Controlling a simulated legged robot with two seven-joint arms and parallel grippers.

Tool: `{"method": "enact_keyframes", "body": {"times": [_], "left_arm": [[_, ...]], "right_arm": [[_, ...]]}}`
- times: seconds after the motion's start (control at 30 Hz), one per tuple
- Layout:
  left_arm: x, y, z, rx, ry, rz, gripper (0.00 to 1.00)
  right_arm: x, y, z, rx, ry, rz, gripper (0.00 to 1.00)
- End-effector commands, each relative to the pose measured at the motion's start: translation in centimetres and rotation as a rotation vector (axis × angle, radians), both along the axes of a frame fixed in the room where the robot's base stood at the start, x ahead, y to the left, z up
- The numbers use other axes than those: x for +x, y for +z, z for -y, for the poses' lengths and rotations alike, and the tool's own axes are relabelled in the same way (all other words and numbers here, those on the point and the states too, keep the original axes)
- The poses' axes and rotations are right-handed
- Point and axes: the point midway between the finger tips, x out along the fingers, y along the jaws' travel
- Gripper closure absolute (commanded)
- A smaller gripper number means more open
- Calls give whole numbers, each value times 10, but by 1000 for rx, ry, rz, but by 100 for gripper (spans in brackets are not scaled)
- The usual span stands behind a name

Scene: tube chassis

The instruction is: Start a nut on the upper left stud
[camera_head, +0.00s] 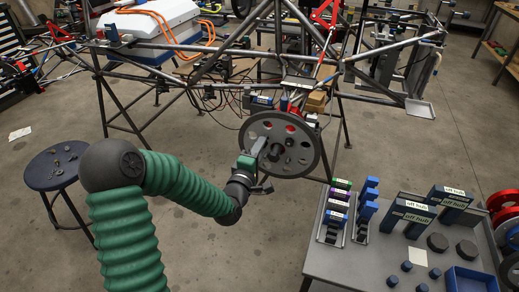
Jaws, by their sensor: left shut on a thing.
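A round dark grey disc with several holes (303,165) stands upright on the near side of the tube chassis (207,68). Dark parts show at its centre; I cannot make out the separate studs. My left gripper (263,152) is in front of the left part of the disc, with its fingers toward the hub. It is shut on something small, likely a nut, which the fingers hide. I cannot tell whether it touches a stud. My right gripper is not in view.
A grey table (340,262) at the lower right bears blue blocks, racks and stands labelled "off hub" (414,208). A blue tray (470,281) is at its near edge. A dark round stool (39,178) with small dark pieces stands at the left. Bare floor lies between.

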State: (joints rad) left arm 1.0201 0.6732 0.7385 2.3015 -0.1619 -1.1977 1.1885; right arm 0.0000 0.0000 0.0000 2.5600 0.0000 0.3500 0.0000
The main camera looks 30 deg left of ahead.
Motion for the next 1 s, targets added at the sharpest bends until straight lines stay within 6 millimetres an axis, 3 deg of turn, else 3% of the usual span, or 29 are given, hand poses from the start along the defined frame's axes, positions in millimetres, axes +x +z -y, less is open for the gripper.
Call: {"method": "enact_keyframes", "body": {"times": [1.0], "left_arm": [[0,2,0,-1,0,0,100]], "right_arm": [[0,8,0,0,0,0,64]]}}
